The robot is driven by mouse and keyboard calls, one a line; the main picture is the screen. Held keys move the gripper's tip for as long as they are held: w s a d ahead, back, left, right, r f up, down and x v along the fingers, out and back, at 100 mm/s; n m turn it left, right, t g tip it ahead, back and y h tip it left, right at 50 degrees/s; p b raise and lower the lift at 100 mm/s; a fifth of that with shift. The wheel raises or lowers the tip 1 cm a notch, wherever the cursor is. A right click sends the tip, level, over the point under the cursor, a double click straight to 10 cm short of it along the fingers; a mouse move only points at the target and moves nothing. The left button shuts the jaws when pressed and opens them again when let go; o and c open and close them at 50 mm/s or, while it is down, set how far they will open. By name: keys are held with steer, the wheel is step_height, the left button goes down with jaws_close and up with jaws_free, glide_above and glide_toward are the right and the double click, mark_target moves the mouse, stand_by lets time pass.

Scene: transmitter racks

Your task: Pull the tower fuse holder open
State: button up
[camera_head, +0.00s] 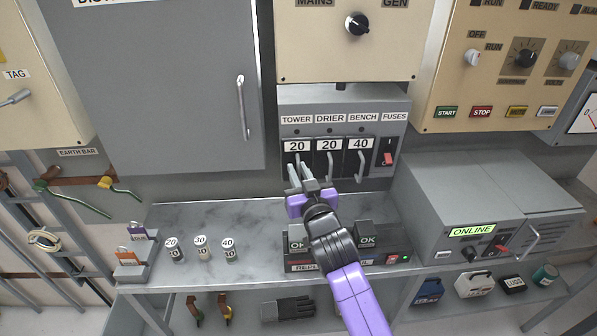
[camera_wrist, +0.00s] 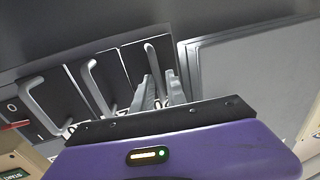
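The tower fuse holder (camera_head: 297,146) is the left one of three dark holders in the grey fuse panel, under the TOWER label and marked 20. It sits flush in line with the other two. My gripper (camera_head: 299,172) is in front of its lower part. In the wrist view, the tower holder's bar handle (camera_wrist: 152,58) runs down between the two fingers of my gripper (camera_wrist: 160,92). The fingers stand apart, one on each side of the handle, and look open. Whether either finger touches the handle cannot be told.
The drier holder (camera_head: 329,146) and bench holder (camera_head: 361,146) sit close on the right, with handles sticking out. A red fuses switch (camera_head: 388,158) is further right.

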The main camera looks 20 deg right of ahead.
jaws_close()
stand_by(1.4)
